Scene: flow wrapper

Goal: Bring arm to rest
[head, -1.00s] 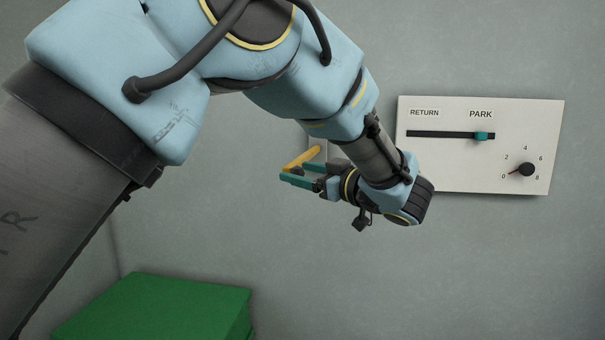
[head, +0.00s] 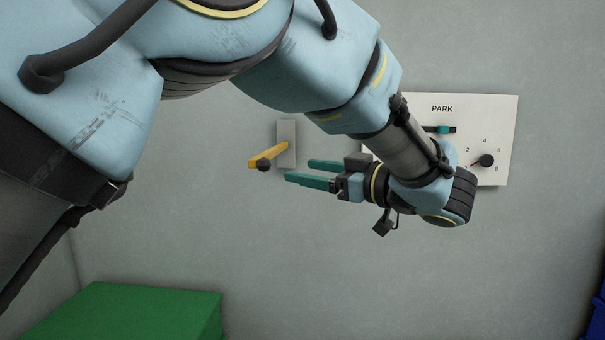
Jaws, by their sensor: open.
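My gripper (head: 309,172) is in the middle of the head view, its two teal fingers spread and pointing left. Nothing is between the fingers. My arm reaches in from the upper left and bends down to the gripper. A yellow lever (head: 270,154) with a dark knob end sticks out from a grey wall plate (head: 287,132), just left of the fingertips. A gap shows between lever and fingers in the picture.
A white wall panel (head: 500,150) is partly hidden behind my wrist. It has a teal slider (head: 444,129) near the PARK label and a black dial (head: 486,161). A green box (head: 130,312) is at the lower left. A blue object (head: 598,310) shows at the right edge.

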